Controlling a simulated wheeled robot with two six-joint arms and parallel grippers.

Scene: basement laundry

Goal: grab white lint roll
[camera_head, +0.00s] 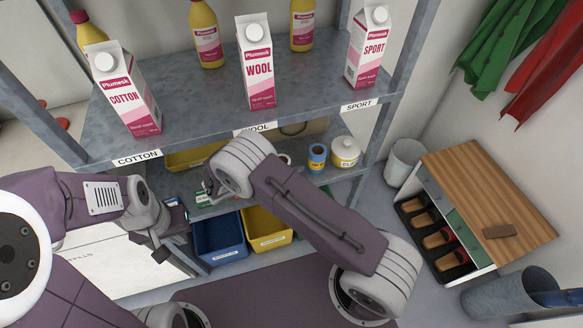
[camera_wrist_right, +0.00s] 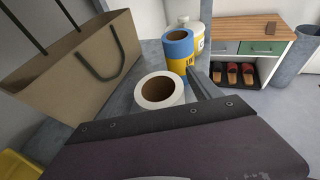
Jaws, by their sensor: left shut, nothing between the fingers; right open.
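The white lint roll (camera_wrist_right: 152,91) stands upright on the lower shelf in the right wrist view, its dark brown hollow core facing up. In the head view a small part of it (camera_head: 285,159) shows beside my right arm, which hides the rest. My right gripper (camera_head: 208,193) is open over the lower shelf, to the left of the roll in the head view. Its fingertips are not clear in the wrist view. My left gripper (camera_head: 174,222) is shut and empty, left of the right one, near the shelf's front.
A blue-and-yellow roll (camera_wrist_right: 178,50) and a white lidded jar (camera_head: 345,151) stand beside the white roll. A paper bag (camera_wrist_right: 70,70) is to its left. The upper shelf (camera_head: 200,108) holds cartons and bottles above. Blue (camera_head: 219,241) and yellow bins sit below.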

